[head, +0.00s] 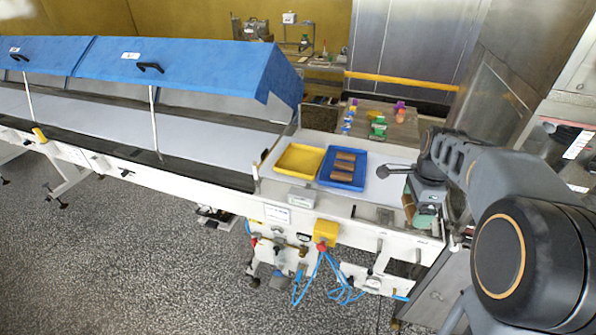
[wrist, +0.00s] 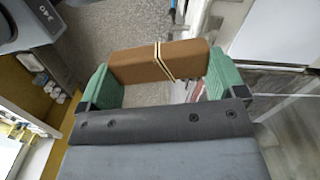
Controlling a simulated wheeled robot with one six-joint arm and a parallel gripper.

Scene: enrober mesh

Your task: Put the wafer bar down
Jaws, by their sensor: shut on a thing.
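My gripper (wrist: 160,82) is shut on a brown wafer bar (wrist: 185,57) with cream stripes across it. In the wrist view the bar spans between the two green fingers, with grey floor and white machine parts behind it. In the head view my gripper (head: 424,216) points down at the right end of the white machine, right of the trays. A blue tray (head: 361,184) holds brown bars lying in a row. A yellow tray (head: 281,169) beside it on the left looks empty.
A long conveyor (head: 205,144) under blue covers (head: 180,66) runs to the left. A small grey box (head: 301,196) stands in front of the trays. A table (head: 399,129) behind them carries colourful items. A yellow fitting (head: 326,232) and blue hoses hang below the front edge.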

